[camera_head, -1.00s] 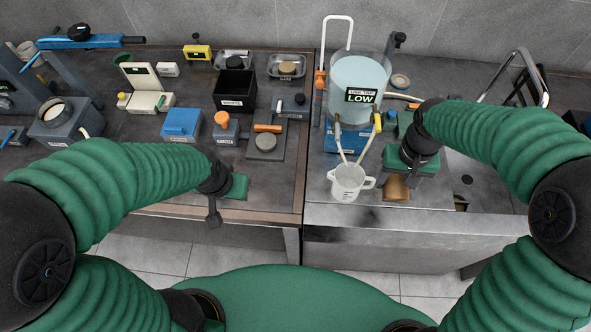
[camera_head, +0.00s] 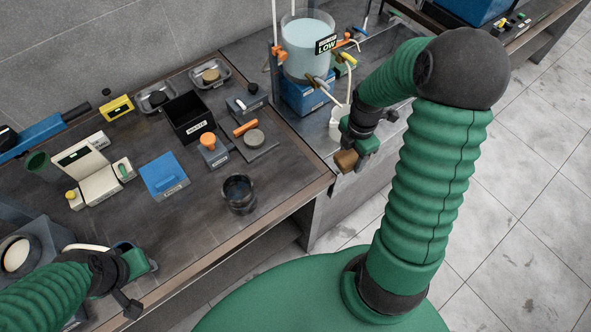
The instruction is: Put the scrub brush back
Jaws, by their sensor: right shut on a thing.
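My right gripper (camera_head: 362,142) is shut on a brown block-like thing, which I take for the scrub brush (camera_head: 346,160). The brush shows below the jaws, in front of the grey bench's front edge; its bristles cannot be made out. The white jug (camera_head: 336,122) stands just behind this gripper and is partly hidden by it. My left gripper (camera_head: 138,280) is at the lower left, over the front part of the dark table; nothing shows held in it, and its jaw gap is unclear.
A clear tank marked LOW (camera_head: 306,52) stands on a blue base with hoses. A dark round pot (camera_head: 238,193) stands near the dark table's front edge. A black bin (camera_head: 188,117), blue box (camera_head: 164,176) and metal trays (camera_head: 211,74) stand farther back. Bare tabletop lies around the pot.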

